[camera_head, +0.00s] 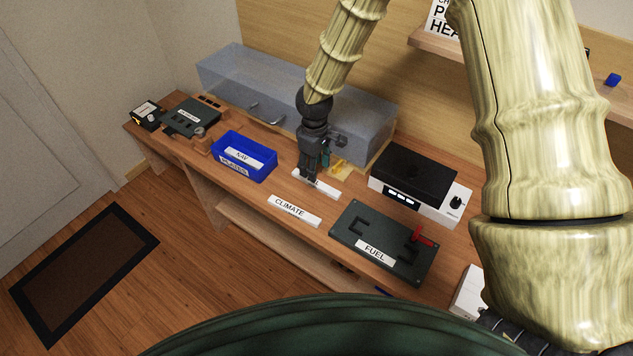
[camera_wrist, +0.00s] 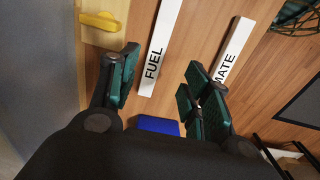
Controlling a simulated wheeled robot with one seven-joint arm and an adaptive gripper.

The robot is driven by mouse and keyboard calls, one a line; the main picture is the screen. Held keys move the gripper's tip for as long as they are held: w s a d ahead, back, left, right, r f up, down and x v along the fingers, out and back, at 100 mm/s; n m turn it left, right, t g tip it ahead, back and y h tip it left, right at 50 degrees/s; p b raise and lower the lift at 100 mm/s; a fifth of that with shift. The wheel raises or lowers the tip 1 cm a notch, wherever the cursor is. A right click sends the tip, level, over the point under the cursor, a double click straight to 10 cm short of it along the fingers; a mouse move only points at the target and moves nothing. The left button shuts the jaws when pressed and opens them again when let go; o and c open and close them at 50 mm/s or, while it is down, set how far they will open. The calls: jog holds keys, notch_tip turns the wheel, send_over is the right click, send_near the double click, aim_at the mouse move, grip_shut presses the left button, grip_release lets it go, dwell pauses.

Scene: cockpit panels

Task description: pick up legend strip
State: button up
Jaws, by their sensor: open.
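A white legend strip (camera_head: 327,189) lies on the wooden bench under my gripper (camera_head: 311,178); the gripper hides part of it. In the wrist view this strip (camera_wrist: 163,45) reads FUEL, and its lettered end lies between the two finger pads. My gripper (camera_wrist: 160,88) is open with nothing held; the head view does not show whether the fingers touch the strip. A second strip, CLIMATE (camera_head: 294,210), lies nearer the front edge and is partly hidden by the right finger in the wrist view (camera_wrist: 237,45). A NAV strip (camera_head: 244,157) shows at the blue bin.
The blue bin (camera_head: 238,169) stands left of my gripper. A grey translucent cabinet (camera_head: 230,80) is behind it. A yellow object (camera_head: 341,168) lies just behind the fingers. A dark panel (camera_head: 345,232) with a FUEL label and red lever, and a black-topped box (camera_head: 420,172), stand right.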

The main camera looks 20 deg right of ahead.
aim_at(316, 184)
jog(key=shift+w+f, duration=0.25)
jog(key=shift+f, duration=0.3)
jog(key=shift+w+f, duration=0.25)
jog(key=shift+f, duration=0.3)
jog(key=shift+s+p, duration=0.4)
jog(key=shift+s, duration=0.05)
jog(key=f, duration=0.1)
jog(key=f+p, duration=0.1)
jog(key=f, duration=0.1)
jog(key=shift+w+d+f+p, duration=0.2)
jog(key=shift+d+p, duration=0.1)
jog(key=shift+p, duration=0.1)
jog(key=shift+f, duration=0.9)
grip_shut()
